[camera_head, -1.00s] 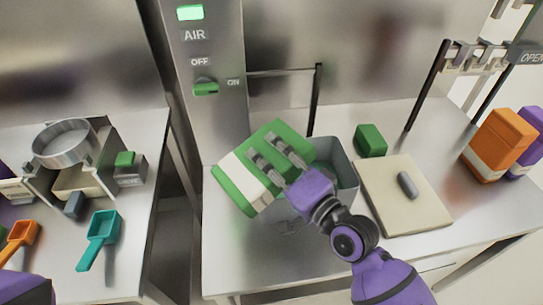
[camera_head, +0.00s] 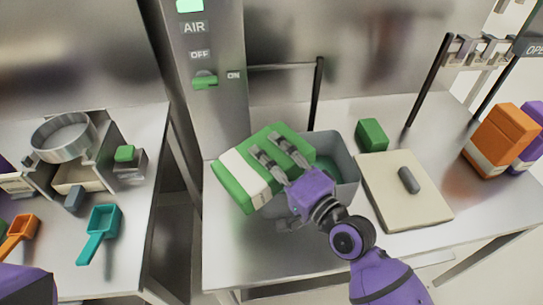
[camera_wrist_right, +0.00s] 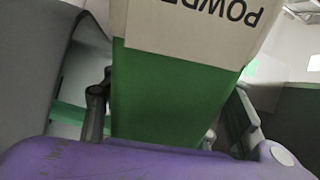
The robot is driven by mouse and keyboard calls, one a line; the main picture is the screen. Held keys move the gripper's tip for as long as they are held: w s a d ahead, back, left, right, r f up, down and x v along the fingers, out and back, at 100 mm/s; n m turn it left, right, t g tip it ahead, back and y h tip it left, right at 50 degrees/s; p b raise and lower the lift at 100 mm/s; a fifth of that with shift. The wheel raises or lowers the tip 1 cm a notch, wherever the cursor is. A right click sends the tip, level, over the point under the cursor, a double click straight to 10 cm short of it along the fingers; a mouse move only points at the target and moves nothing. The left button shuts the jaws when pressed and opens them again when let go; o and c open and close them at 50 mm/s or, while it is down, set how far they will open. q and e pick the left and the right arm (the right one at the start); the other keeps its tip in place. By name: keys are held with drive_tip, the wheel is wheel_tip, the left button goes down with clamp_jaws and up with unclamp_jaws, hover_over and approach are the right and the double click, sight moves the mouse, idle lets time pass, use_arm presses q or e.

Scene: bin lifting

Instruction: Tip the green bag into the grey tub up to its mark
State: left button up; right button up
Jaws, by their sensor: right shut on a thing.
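The green bag (camera_head: 282,146) with a white label band lies tilted in my right gripper (camera_head: 268,156). The gripper is shut on it, its fingers across the bag's upper face. The bag is at the left side of the grey tub (camera_head: 346,150), with its right end over the tub's left part. Green shows inside the tub; I cannot tell whether it is contents or a marking. The wrist view shows the bag (camera_wrist_right: 170,95) close up, its label reading "POWD…". The tub's mark cannot be made out. My left gripper is out of view.
Right of the tub are a small green block (camera_head: 371,135) and a cream board (camera_head: 400,205) with a grey piece on it. Orange and purple bags (camera_head: 500,140) stand far right. A left bench holds a round sieve (camera_head: 63,137) and a teal scoop (camera_head: 101,232). A gap separates the benches.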

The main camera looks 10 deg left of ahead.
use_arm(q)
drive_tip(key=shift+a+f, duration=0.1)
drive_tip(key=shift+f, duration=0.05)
use_arm(e)
drive_tip(key=shift+f+m, duration=0.55)
drive_tip(key=shift+m, duration=0.05)
drive_tip(key=shift+w+d+r+m, duration=0.1)
drive_tip(key=shift+r+m, duration=0.1)
drive_tip(key=shift+m, duration=0.4)
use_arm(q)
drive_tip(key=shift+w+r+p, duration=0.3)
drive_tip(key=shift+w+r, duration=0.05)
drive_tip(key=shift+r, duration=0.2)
use_arm(e)
drive_tip(key=shift+w+m, duration=0.1)
drive_tip(key=shift+m, duration=0.2)
drive_tip(key=shift+r, duration=0.1)
drive_tip(key=shift+r+n+p, duration=0.35)
drive_tip(key=shift+r+n, duration=0.3)
drive_tip(key=shift+n, duration=0.25)
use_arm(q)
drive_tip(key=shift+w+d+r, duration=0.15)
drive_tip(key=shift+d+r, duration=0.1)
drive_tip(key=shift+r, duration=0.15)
use_arm(e)
drive_tip(key=shift+d+f, duration=0.1)
drive_tip(key=shift+f, duration=0.05)
